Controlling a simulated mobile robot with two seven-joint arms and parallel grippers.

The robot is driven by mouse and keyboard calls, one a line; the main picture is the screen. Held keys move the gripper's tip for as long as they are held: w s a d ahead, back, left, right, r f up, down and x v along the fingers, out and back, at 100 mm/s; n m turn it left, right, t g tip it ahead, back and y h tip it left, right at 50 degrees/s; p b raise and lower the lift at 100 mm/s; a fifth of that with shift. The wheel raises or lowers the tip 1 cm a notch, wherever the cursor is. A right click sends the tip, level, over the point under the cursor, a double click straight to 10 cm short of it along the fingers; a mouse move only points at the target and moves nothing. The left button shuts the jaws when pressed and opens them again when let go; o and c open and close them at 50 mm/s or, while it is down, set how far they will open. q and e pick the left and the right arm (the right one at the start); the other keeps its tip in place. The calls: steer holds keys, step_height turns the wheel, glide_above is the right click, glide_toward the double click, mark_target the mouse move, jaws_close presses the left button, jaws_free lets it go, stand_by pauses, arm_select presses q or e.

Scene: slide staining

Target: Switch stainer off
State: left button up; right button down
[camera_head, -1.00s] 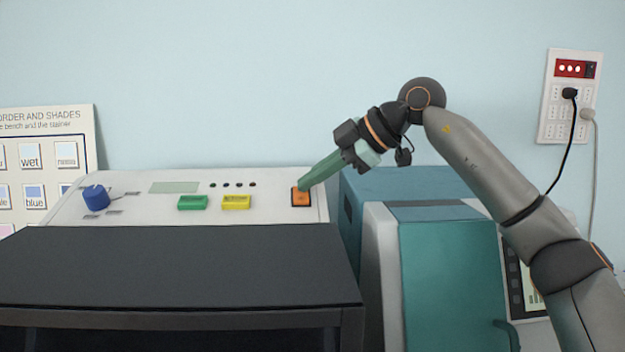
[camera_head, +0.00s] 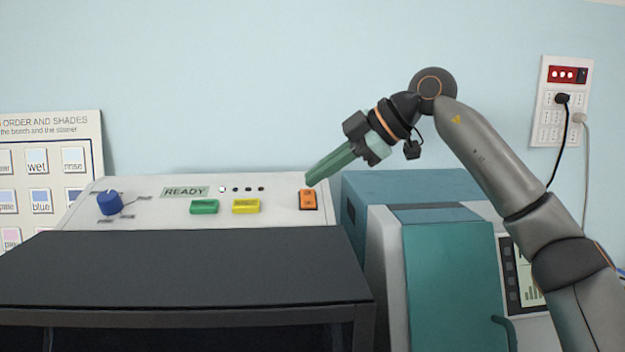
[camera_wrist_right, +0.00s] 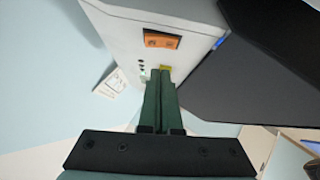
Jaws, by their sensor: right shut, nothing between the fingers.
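The stainer (camera_head: 137,210) has a white sloping panel and a dark front lid (camera_head: 180,268). Its orange rocker switch (camera_head: 308,200) is at the panel's right end and also shows in the right wrist view (camera_wrist_right: 161,40). The panel display (camera_head: 185,192) reads READY, and the leftmost small lamp (camera_head: 222,189) is lit white. My right gripper (camera_head: 310,182) is shut and empty, its green fingertips just above the switch; I cannot tell whether they touch it. In the wrist view the shut fingers (camera_wrist_right: 160,76) appear beyond the switch's lower edge. My left gripper is not in view.
A blue knob (camera_head: 110,204), a green button (camera_head: 204,207) and a yellow button (camera_head: 246,206) sit on the panel. A teal machine (camera_head: 450,270) stands close on the right, under my right arm. A wall socket (camera_head: 550,100) holds two plugs.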

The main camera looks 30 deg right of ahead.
steer(key=shift+s+r, duration=0.15)
steer(key=shift+r, duration=0.3)
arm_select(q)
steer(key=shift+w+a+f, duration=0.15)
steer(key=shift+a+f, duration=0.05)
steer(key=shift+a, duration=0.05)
arm_select(e)
steer(key=v, duration=0.9)
steer(key=shift+s+d, duration=0.15)
steer(key=shift+d, duration=0.1)
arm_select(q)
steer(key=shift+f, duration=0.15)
arm_select(e)
steer(key=shift+a, duration=0.15)
